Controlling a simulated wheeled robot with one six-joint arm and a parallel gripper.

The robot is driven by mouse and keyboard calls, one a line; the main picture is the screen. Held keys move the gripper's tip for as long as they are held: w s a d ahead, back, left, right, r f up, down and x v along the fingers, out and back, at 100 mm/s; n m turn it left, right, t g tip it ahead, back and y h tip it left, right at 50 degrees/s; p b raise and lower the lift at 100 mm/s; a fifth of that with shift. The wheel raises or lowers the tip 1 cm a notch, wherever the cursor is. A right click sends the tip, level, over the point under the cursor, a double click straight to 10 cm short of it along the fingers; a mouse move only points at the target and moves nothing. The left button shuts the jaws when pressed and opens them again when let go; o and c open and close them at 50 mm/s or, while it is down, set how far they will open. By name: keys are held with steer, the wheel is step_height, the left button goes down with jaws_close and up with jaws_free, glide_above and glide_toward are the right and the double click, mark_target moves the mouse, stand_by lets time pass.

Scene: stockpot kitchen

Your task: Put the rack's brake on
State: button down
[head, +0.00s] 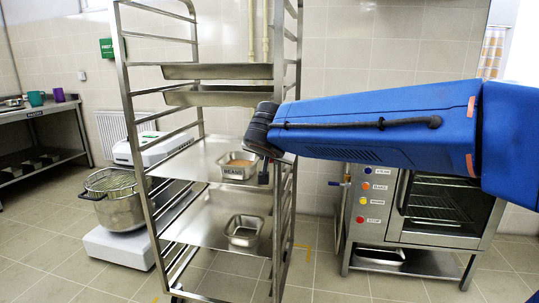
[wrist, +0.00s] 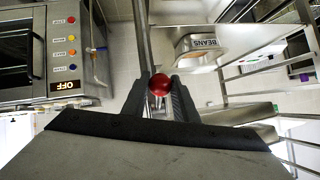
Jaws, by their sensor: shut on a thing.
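The rack (head: 124,85) is a tall steel frame with shelves and trays, standing in the middle of the head view. In the wrist view, my gripper (wrist: 160,94) is shut on a red ball-shaped knob (wrist: 159,83), with one dark finger on each side. The knob sits close to a rack post (wrist: 142,38). In the head view, my gripper (head: 264,168) points down at the rack's right side, and the knob is hidden. Whether the brake is on or off cannot be told.
A pan marked BEANS (head: 237,167) and an empty pan (head: 243,231) stand on the rack's shelves. An oven (head: 425,205) with coloured buttons stands close on the right. A stockpot (head: 120,207) on a white base (head: 118,248) is at the left. Floor shows between rack and oven.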

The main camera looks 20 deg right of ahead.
steer(key=shift+w+f+t, duration=0.1)
steer(key=shift+f+t, duration=0.2)
steer(key=shift+t, duration=0.1)
steer(key=shift+d+f+h, duration=0.1)
steer(key=shift+h, duration=0.2)
steer(key=c, duration=1.4)
jaws_free()
steer(key=shift+c, duration=0.2)
steer(key=v, duration=1.7)
steer(key=shift+s, duration=0.2)
steer(key=shift+f, duration=0.1)
